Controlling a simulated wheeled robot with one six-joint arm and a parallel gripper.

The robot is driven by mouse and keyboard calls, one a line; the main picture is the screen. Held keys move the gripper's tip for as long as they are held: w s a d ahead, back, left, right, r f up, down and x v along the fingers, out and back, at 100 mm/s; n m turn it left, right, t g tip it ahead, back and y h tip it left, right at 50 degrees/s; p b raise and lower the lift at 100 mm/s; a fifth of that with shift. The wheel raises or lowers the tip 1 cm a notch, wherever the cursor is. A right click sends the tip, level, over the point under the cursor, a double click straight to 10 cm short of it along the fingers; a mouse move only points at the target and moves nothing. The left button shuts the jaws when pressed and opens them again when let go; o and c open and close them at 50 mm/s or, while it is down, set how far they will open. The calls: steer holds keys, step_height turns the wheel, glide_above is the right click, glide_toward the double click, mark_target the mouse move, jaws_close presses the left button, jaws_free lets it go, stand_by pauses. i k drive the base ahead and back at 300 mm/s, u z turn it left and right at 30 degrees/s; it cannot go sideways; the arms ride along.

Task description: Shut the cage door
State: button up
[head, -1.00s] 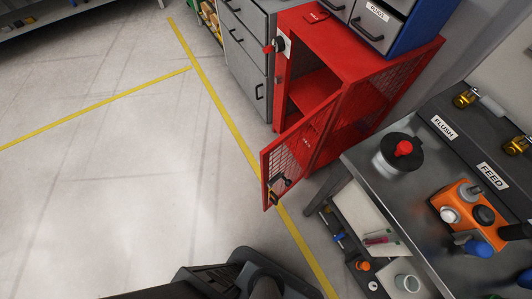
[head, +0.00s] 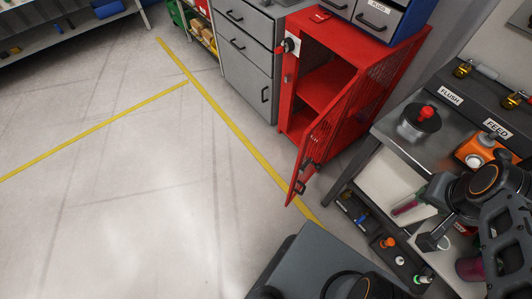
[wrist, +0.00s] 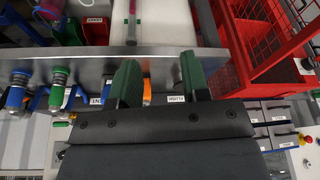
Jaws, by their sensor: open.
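The red cage (head: 374,28) stands at the right of the drawer unit in the head view. Its mesh door (head: 318,140) hangs open, swung out towards me, and I see it at a steep angle. A dark latch (head: 299,187) sits near the door's free lower end. Through the opening I see a red shelf inside. My gripper is open and empty in the wrist view (wrist: 160,82), with two green finger pads apart. It is clear of the door. Red mesh of the cage (wrist: 262,42) shows at the upper right there.
Small parts lie in a low tray. A grey drawer unit (head: 245,60) stands left of the cage. The floor (head: 130,190) at left is open.

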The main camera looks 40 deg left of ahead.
mark_target(347, 91)
steer(key=u, duration=0.95)
steer(key=i, duration=0.5)
steer(key=z, duration=1.55)
steer(key=k, duration=0.7)
steer(key=u, duration=1.65)
